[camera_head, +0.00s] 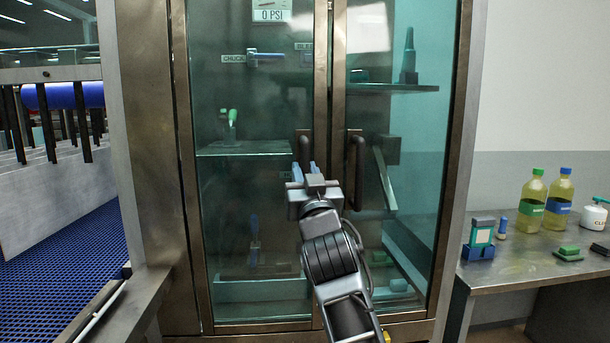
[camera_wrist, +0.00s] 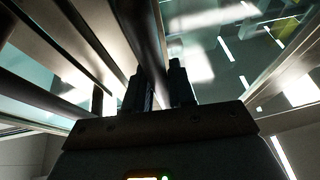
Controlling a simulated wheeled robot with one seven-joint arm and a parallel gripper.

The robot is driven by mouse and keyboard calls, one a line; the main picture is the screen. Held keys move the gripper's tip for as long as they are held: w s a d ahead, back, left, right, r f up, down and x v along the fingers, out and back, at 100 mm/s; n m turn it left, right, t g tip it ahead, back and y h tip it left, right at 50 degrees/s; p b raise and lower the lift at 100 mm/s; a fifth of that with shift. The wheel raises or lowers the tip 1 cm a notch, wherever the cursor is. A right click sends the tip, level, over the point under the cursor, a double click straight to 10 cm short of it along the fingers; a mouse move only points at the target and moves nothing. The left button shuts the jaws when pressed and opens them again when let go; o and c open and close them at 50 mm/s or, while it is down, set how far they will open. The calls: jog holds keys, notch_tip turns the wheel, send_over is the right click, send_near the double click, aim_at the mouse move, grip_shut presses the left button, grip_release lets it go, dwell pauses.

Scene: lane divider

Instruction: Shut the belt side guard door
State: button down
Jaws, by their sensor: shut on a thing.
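The guard is a tall metal cabinet front with two glass doors. The left door (camera_head: 235,180) looks nearly in line with the right door (camera_head: 425,150); I cannot tell whether a small gap stays at the middle. My gripper (camera_head: 304,170) is at the left door's dark bar handle (camera_head: 303,147), low on it. In the wrist view my gripper's two fingers (camera_wrist: 158,88) stand on either side of a dark bar (camera_wrist: 143,40), shut on it. The right door's handle (camera_head: 351,160) is free, just right of my gripper.
Shelves with tools show behind the glass. A blue belt (camera_head: 75,255) runs at the left beside a metal rail. A steel table (camera_head: 520,270) at the right holds bottles (camera_head: 558,205) and small blocks. My arm crosses in front of the right door's lower part.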

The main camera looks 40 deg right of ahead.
jog(key=shift+d, duration=0.25)
jog(key=c, duration=1.1)
grip_release()
jog(key=shift+o, duration=0.2)
jog(key=shift+a+f, duration=0.1)
jog(key=shift+s+a+f, duration=0.2)
jog(key=b+v, duration=0.3)
jog(key=v, duration=0.4)
jog(key=shift+s+r, duration=0.1)
